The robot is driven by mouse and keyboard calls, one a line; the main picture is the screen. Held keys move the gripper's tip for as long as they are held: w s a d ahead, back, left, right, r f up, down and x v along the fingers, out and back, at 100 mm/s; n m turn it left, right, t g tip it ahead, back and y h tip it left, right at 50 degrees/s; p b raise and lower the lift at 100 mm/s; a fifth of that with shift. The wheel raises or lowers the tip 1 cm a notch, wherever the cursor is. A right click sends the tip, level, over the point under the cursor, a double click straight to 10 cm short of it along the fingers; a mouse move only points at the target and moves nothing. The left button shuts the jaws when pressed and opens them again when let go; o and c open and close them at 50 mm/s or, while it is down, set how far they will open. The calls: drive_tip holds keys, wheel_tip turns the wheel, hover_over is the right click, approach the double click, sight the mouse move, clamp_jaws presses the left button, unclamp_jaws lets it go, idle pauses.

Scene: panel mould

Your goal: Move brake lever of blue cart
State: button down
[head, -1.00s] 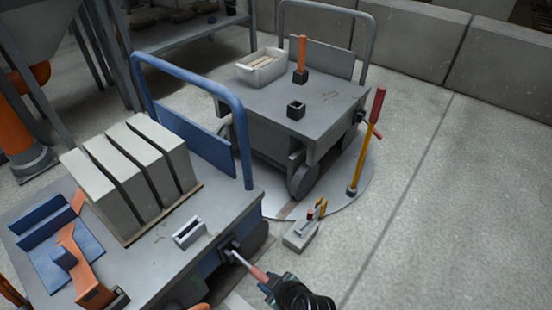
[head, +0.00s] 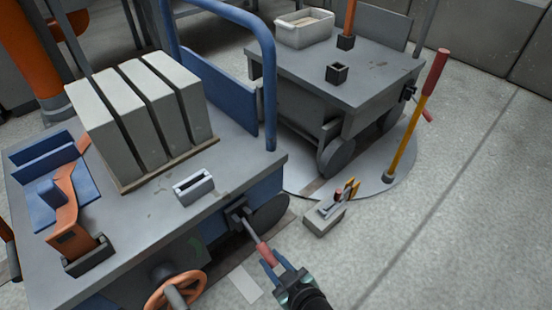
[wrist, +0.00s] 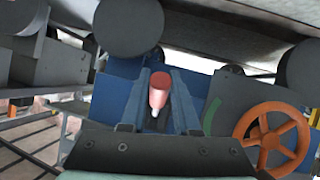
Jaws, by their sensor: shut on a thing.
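The blue cart (head: 225,205) has a grey top and a blue frame, and it fills the left of the head view. Its brake lever (head: 264,254) is a grey rod with a red grip, sticking out from a dark bracket (head: 238,215) on the cart's side and slanting down to the right. My gripper (head: 272,264) is shut on the lever's red grip near its end. In the wrist view the red grip (wrist: 158,88) shows between my two blue-grey fingers (wrist: 157,103). The fingers hide part of the grip.
An orange handwheel (head: 177,287) is on the cart's side, left of the lever. A small control box (head: 323,220) stands on the floor nearby. A yellow lever with a red grip (head: 407,125) rises beside a grey cart (head: 350,85).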

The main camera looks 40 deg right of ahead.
drive_tip(key=shift+w, duration=0.1)
idle(0.3)
drive_tip(key=c, duration=0.7)
unclamp_jaws()
drive_tip(key=shift+o, duration=0.2)
drive_tip(key=p+v, duration=0.5)
drive_tip(key=v, duration=0.8)
drive_tip(key=shift+a, duration=0.1)
